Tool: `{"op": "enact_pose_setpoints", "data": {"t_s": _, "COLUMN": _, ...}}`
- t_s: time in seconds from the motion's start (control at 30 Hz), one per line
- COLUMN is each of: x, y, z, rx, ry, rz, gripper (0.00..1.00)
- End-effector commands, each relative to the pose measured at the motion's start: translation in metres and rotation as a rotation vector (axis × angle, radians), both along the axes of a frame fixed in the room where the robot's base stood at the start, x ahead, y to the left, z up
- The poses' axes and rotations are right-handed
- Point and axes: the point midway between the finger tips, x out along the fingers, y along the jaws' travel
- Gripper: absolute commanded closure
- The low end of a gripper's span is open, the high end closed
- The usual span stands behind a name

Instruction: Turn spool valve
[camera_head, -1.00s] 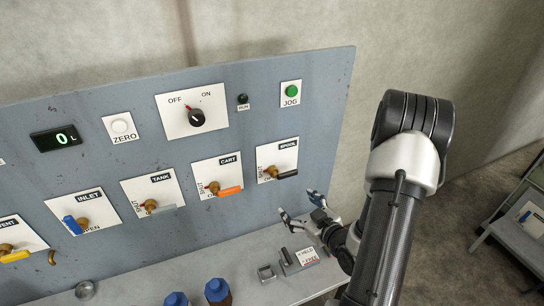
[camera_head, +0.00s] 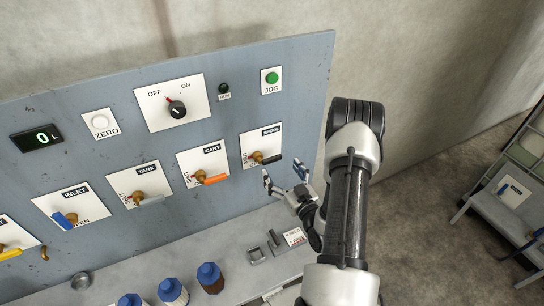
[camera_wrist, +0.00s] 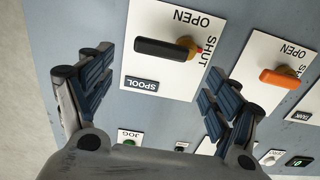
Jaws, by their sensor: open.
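The spool valve is on a white plate labelled SPOOL (camera_head: 259,142) at the right end of the grey panel. Its black handle (camera_head: 272,159) points right from a brass stem. In the wrist view the black handle (camera_wrist: 163,48) lies across the plate, with OPEN and SHUT printed beside it. My gripper (camera_head: 284,175) is open and empty, with its fingertips just below and in front of the valve in the head view. In the wrist view the blue-padded fingers stand on either side of the SPOOL plate. I see no contact with the handle.
The CART valve (camera_head: 212,180), with an orange handle, is the near neighbour on the left. The JOG button (camera_head: 272,78) and OFF/ON knob (camera_head: 177,109) are above. Below, the bench holds a small grey latch (camera_head: 273,240) and blue-capped bottles (camera_head: 209,276).

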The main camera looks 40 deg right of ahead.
Motion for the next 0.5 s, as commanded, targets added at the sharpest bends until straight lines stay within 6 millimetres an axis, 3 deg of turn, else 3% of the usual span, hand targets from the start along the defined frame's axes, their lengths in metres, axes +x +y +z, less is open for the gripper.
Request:
{"op": "enact_pose_setpoints", "data": {"t_s": 0.2, "x": 0.044, "y": -0.009, "z": 0.001, "rx": -0.002, "ry": -0.001, "rz": 0.003, "gripper": 0.18}}
{"op": "enact_pose_setpoints", "data": {"t_s": 0.5, "x": 0.071, "y": -0.017, "z": 0.000, "rx": 0.000, "ry": 0.000, "rz": 0.000, "gripper": 0.18}}
